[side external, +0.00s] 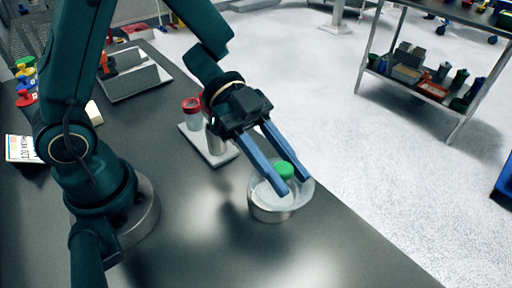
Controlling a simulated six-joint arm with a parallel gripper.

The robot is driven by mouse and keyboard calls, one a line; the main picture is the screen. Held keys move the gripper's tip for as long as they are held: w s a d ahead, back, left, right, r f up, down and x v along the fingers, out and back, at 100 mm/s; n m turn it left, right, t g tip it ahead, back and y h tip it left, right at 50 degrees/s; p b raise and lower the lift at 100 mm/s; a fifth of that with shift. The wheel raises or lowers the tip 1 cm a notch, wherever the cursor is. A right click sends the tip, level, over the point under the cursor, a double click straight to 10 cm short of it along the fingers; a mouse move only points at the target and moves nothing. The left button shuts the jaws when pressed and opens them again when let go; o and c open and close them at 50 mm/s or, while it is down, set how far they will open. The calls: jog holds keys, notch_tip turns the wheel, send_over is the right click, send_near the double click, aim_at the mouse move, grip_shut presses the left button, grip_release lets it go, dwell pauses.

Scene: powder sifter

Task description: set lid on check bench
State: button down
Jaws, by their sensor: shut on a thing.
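A clear, round lid (304,189) with a green knob (284,169) is in the side external view, right of the middle. My gripper (292,183) reaches down from the upper left, its two blue fingers shut on the green knob. The lid is over a round silver metal pan (271,214) that stands on the dark bench (345,255). I cannot tell whether the lid rests on the pan or hangs just above it. The fingers hide part of the knob and lid.
A white plate (222,158) behind my gripper carries a red-capped clear jar (192,112) and a metal cylinder. A grey tray (135,82) and a "120 mesh" card (22,149) are farther left. The bench front is clear. A shelf rack (430,85) stands across the floor.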

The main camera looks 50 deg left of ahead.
jog(key=shift+s+d, duration=0.15)
jog(key=shift+s, duration=0.15)
jog(key=s+d+f, duration=0.2)
jog(key=d, duration=0.1)
jog(key=s+d+f, duration=0.2)
jog(key=d, duration=0.1)
jog(key=s+d+f, duration=0.2)
jog(key=d, duration=0.1)
jog(key=shift+s+d+f, duration=0.15)
jog(key=shift+d+f, duration=0.2)
jog(key=shift+d, duration=0.05)
jog(key=shift+f, duration=1.95)
jog(key=shift+f, duration=0.15)
jog(key=c, duration=0.6)
grip_release()
